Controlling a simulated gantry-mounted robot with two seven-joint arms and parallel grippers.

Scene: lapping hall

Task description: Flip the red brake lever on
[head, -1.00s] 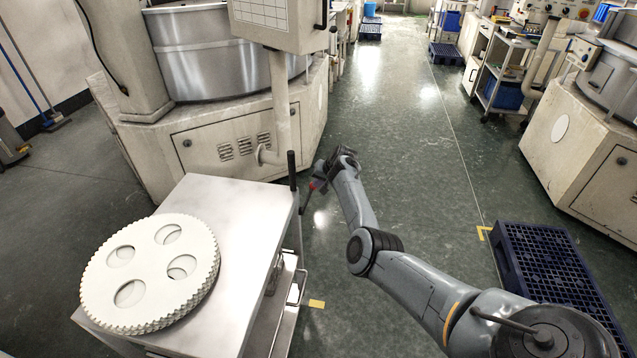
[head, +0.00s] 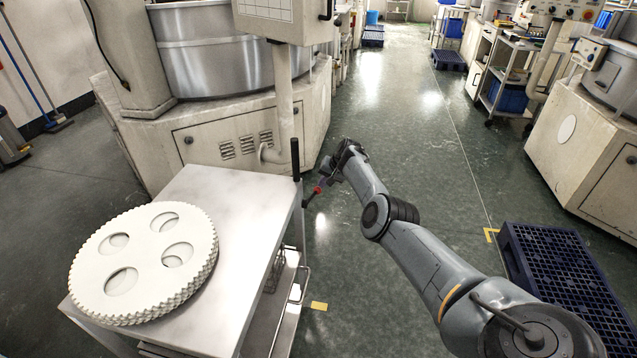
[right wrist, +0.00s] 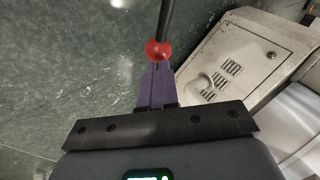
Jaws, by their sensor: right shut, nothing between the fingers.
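The red brake lever is a dark rod with a red ball knob (head: 317,190), at the right side of the metal cart (head: 215,215). In the head view it slants up and to the right from the cart's side. In the right wrist view the red knob (right wrist: 158,50) sits at the tips of the purple fingers, its rod running up past the picture's top edge. My right gripper (head: 327,182) is shut and empty beside the knob; whether it touches is unclear. It also shows in the right wrist view (right wrist: 158,68). My left gripper is not in view.
White toothed discs (head: 145,262) lie stacked on the cart. A black upright handle (head: 295,160) rises at the cart's far right corner, near the lever. A large machine (head: 215,145) stands behind.

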